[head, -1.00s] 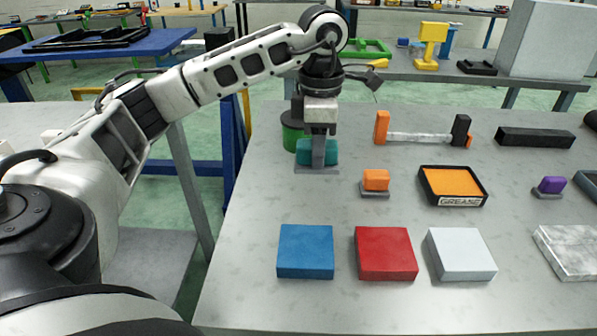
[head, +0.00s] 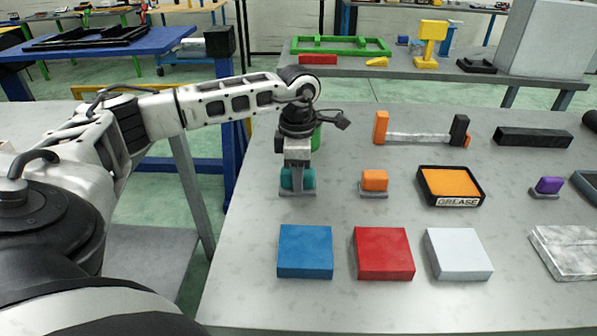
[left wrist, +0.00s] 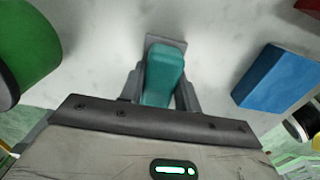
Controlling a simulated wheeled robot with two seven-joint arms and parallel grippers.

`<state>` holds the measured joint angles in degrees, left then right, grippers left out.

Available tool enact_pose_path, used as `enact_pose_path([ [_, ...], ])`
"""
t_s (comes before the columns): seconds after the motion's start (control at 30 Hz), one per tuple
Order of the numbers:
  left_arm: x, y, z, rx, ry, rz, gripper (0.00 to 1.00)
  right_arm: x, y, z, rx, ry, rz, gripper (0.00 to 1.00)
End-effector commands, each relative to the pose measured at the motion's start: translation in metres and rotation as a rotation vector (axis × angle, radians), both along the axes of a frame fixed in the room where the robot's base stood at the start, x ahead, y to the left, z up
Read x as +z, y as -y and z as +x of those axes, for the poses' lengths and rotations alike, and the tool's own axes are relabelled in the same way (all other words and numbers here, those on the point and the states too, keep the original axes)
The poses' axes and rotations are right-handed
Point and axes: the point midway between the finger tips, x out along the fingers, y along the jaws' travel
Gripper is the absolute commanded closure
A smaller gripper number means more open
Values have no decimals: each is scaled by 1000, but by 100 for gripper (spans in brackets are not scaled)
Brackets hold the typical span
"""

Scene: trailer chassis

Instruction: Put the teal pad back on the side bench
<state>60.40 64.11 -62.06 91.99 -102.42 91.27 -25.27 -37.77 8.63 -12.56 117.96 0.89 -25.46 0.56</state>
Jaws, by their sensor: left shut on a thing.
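The teal pad (head: 309,179) is held in my left gripper (head: 297,184) at the left part of the grey work table. In the left wrist view the teal pad (left wrist: 163,76) sits between the two fingers (left wrist: 160,92), with a small grey plate at its far end. The gripper covers part of the pad in the head view. I cannot tell whether its plate touches the table. A grey bench (head: 190,118) stands to the left, partly hidden by my arm; I cannot tell if it is the side bench. My right gripper is out of view.
A green cylinder (head: 316,138) stands just behind my left gripper. An orange pad (head: 374,181) on a grey plate is to its right. Blue (head: 305,251), red (head: 384,253) and white (head: 458,254) blocks lie in front. A gap separates the table from the left bench.

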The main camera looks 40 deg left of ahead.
Motion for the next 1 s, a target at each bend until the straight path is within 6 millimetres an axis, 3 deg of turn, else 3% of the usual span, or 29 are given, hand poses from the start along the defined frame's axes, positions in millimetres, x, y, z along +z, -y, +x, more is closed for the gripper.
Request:
enact_pose_path([
  [0.13,-3,0,0,0,1,-1,89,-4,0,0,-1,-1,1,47],
  [0.17,-3,0,0,0,1,-1,62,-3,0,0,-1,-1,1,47],
  [0.2,-2,0,0,0,1,-1,51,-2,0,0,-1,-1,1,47],
  [0.23,-2,0,0,0,1,-1,46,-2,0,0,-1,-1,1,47],
  [0.63,7,0,1,0,3,-2,46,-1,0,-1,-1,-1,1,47],
  [1.0,82,1,1,0,5,-1,46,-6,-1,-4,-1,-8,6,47],
])
